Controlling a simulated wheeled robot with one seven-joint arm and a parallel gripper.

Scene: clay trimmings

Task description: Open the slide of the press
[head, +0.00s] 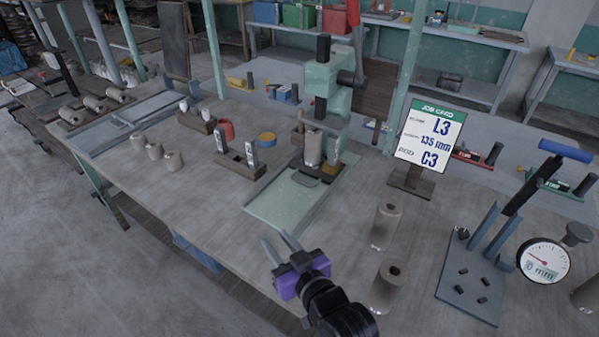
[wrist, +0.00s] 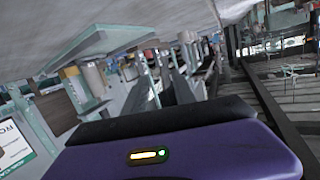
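The green press (head: 341,99) stands on the table with a grey clay cylinder (head: 313,147) upright under its head. In front of it lies a pale green bed with side rails (head: 283,205). The slide's small dark handle (head: 304,179) shows at the press end of this bed, so the slide appears pushed in under the press. My purple gripper (head: 276,238) is in front of the bed's near end, apart from it, with its two fingers spread and nothing between them. In the wrist view, the fingers (wrist: 163,92) show with a gap, and the pale green bed (wrist: 98,43) appears beyond.
A job card (head: 432,138) reading L3, 135 mm, C3 stands right of the press. Two clay cylinders (head: 386,226) stand right of my gripper, near a lever tool (head: 478,270) and a dial gauge (head: 543,259). A wooden block with upright tools (head: 240,166) stands left of the bed.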

